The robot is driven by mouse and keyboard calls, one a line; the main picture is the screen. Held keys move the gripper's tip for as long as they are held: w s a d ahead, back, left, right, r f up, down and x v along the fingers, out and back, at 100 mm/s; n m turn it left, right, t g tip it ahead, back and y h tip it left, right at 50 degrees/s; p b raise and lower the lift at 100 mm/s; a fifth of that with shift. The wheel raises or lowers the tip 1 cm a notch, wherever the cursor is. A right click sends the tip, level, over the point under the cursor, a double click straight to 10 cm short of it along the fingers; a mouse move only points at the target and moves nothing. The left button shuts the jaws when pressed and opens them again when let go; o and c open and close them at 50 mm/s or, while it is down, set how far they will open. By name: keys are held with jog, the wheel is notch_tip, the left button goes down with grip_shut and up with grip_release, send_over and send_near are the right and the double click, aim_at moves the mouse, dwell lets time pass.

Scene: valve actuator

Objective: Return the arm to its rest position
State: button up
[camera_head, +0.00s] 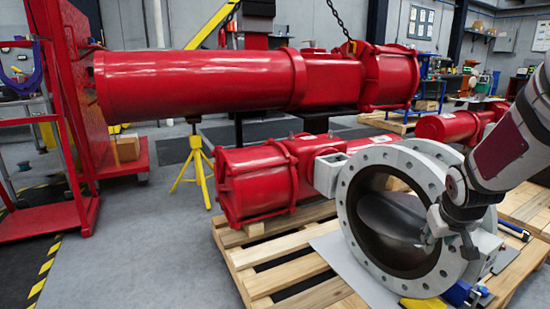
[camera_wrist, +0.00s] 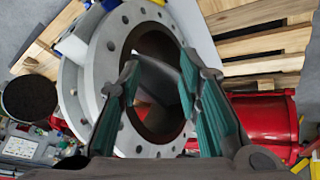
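My gripper (camera_head: 446,228) is at the right side of the large grey flanged valve (camera_head: 352,232) in the head view, in front of its round opening. In the wrist view my gripper (camera_wrist: 158,66) has its two teal-padded fingers apart, with nothing clearly held between them. The valve's bolt-holed flange (camera_wrist: 96,65) and dark bore lie beyond the fingers. The grey valve disc (camera_head: 394,222) is tilted inside the bore. Whether the fingertips touch the valve cannot be told. My arm comes in from the right edge of the head view.
A red actuator (camera_head: 262,185) lies on the wooden pallet (camera_head: 262,278) beside the valve. A long red cylinder (camera_head: 200,82) hangs on a chain above it. A red frame (camera_head: 75,110) and yellow stand (camera_head: 196,165) are at left. Grey floor (camera_head: 135,250) is clear at front left.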

jog(key=s+a+r+g+y, duration=0.1)
jog(key=s+a+r, duration=0.3)
jog(key=s+a, duration=0.35)
jog(key=s+a+r+g+y, duration=0.1)
jog(key=s+a+r+g, duration=0.15)
jog(key=s+a, duration=0.5)
jog(key=s+a+r+n+g+y, duration=0.1)
jog(key=s+a, duration=0.3)
jog(key=s, duration=0.5)
jog(key=s+a+g+y, duration=0.1)
jog(key=s+a, duration=0.3)
jog(key=s, duration=0.6)
notch_tip(320, 180, up, 39)
jog(key=t+p, duration=0.4)
jog(key=p, duration=3.3)
jog(key=shift+w+d+n, duration=0.15)
jog(key=shift+d+n, duration=0.1)
jog(key=shift+n, duration=0.05)
